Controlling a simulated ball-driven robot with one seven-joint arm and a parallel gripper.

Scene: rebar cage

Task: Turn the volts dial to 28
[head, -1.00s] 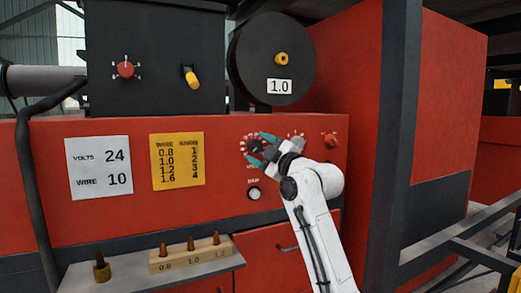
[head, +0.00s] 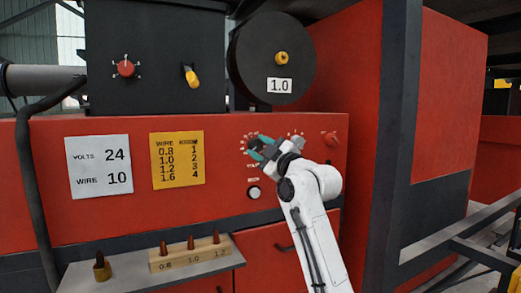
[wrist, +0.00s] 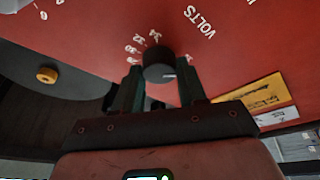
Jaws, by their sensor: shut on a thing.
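The volts dial is a round black knob (wrist: 158,68) on the red panel, seen in the wrist view with white numbers around it and the word VOLTS to its right. My gripper (wrist: 160,80) is shut on it, one finger on each side. A pale pointer mark shows on the dial's lower right edge, but I cannot tell which number it faces. In the head view my gripper (head: 257,149) reaches the panel from the right, and its fingers hide most of the dial.
A white card (head: 99,167) reads VOLTS 24, WIRE 10. A yellow chart (head: 177,160) hangs beside it. A shelf (head: 130,278) holds a wooden block (head: 190,255) of tips.

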